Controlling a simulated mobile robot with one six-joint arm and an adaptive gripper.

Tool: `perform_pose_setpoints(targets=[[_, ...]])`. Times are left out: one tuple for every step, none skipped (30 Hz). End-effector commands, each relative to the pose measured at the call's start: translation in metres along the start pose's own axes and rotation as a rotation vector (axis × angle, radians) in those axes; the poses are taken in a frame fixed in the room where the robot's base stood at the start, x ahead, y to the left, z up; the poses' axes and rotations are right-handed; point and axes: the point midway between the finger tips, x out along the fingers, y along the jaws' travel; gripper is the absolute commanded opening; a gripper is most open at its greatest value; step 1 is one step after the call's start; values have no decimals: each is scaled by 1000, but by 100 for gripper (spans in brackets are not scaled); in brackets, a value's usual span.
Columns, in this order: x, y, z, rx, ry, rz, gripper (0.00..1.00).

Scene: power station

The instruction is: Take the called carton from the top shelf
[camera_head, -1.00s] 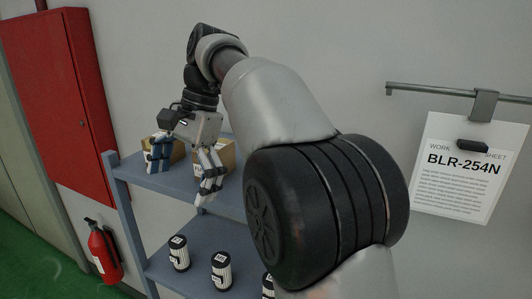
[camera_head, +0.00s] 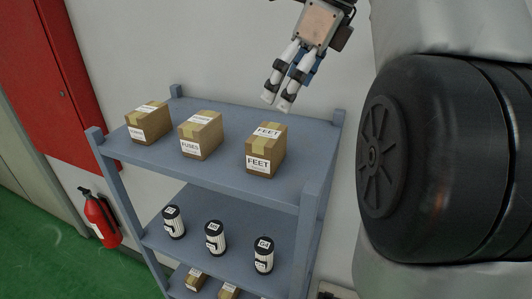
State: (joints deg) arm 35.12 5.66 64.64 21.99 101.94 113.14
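Three brown cartons with yellow tape and white labels stand in a row on the blue-grey top shelf (camera_head: 222,160). The right carton (camera_head: 278,153) reads FEET. The middle carton (camera_head: 214,139) seems to read FUSES. The left carton (camera_head: 161,122) has a label too small to read surely. Which carton is called does not show. My gripper (camera_head: 277,102) hangs above the back edge of the shelf, above and behind the FEET carton, apart from it. Its white fingers point down and hold nothing visible. They overlap from this side, so their opening is unclear.
Shelf posts rise at the corners, the front right one (camera_head: 312,190) near the FEET carton. Several black-and-white cylinders, one in the middle (camera_head: 215,238), stand on the shelf below. More cartons (camera_head: 196,280) lie lower.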

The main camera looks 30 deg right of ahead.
Motion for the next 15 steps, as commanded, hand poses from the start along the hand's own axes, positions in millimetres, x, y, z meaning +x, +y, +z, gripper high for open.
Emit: perform_pose_setpoints(targets=[[14,1,-1,-1,2,4,100],[21,1,-1,-1,2,3,100],[29,1,-1,-2,1,3,100],[35,1,-1,-2,2,4,100],[40,1,-1,-3,1,2,100],[46,1,-1,-2,1,3,100],[50,1,0,-2,1,1,100],[54,1,0,-2,1,2,100],[58,1,0,-3,1,1,100],[60,0,0,-3,0,0,100],[62,0,0,-3,0,0,100],[63,0,0,-3,0,1,100],[64,0,0,-3,0,1,100],[66,1,0,-3,1,1,100],[70,1,-1,-3,0,1,100]])
